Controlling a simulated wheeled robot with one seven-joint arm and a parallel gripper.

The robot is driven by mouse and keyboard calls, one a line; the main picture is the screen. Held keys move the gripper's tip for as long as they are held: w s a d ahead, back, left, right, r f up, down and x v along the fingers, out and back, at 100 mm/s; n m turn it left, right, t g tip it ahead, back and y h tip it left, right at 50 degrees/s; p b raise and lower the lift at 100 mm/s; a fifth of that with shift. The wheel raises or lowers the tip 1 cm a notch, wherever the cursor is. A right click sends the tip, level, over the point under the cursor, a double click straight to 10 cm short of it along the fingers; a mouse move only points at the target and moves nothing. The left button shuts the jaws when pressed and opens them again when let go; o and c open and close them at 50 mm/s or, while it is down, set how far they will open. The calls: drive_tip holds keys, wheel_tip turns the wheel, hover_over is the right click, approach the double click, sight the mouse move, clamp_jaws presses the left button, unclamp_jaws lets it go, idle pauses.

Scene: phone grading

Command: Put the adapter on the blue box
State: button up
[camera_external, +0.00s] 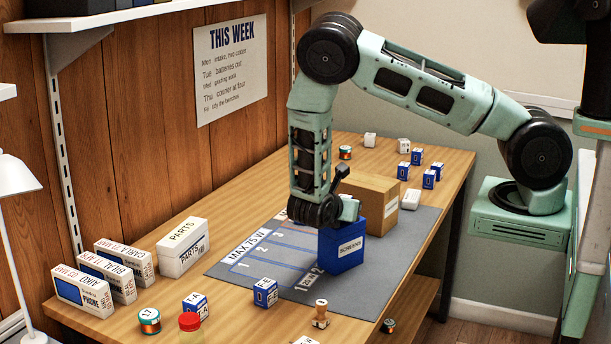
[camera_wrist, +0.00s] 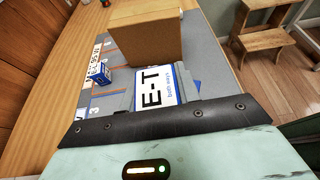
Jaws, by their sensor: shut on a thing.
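The blue box (camera_external: 342,250), labelled SCREENS, stands on the grey mat in the external view. My gripper (camera_external: 346,212) points down right over its top. In the wrist view my gripper (camera_wrist: 160,92) is shut on an adapter (camera_wrist: 154,90) with a white face marked E-T. The held adapter is hidden in the external view. I cannot tell whether it touches the box top.
A cardboard box (camera_external: 368,200) stands just behind the blue box. Small blue-and-white blocks stand at the back right and at the mat's front edge (camera_external: 265,292). Another block (camera_wrist: 103,75) shows on the mat in the wrist view. White boxes (camera_external: 183,247) line the left.

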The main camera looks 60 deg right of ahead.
drive_tip(key=shift+f, duration=0.15)
drive_tip(key=o, duration=1)
drive_tip(key=shift+c, duration=0.2)
drive_tip(key=shift+r, duration=0.25)
drive_tip(key=b+v, duration=0.3)
drive_tip(key=v, duration=0.9)
drive_tip(key=s+a+r+m+y, duration=0.5)
drive_tip(key=s+a+r+y, duration=0.1)
drive_tip(key=s+a, duration=0.5)
drive_tip(key=s+a+r+m+y, duration=0.5)
drive_tip(key=s+a+y, duration=0.3)
drive_tip(key=s+a, duration=0.3)
drive_tip(key=shift+s+a+r, duration=0.4)
drive_tip(key=shift+s+r, duration=0.45)
drive_tip(key=shift+s, duration=0.15)
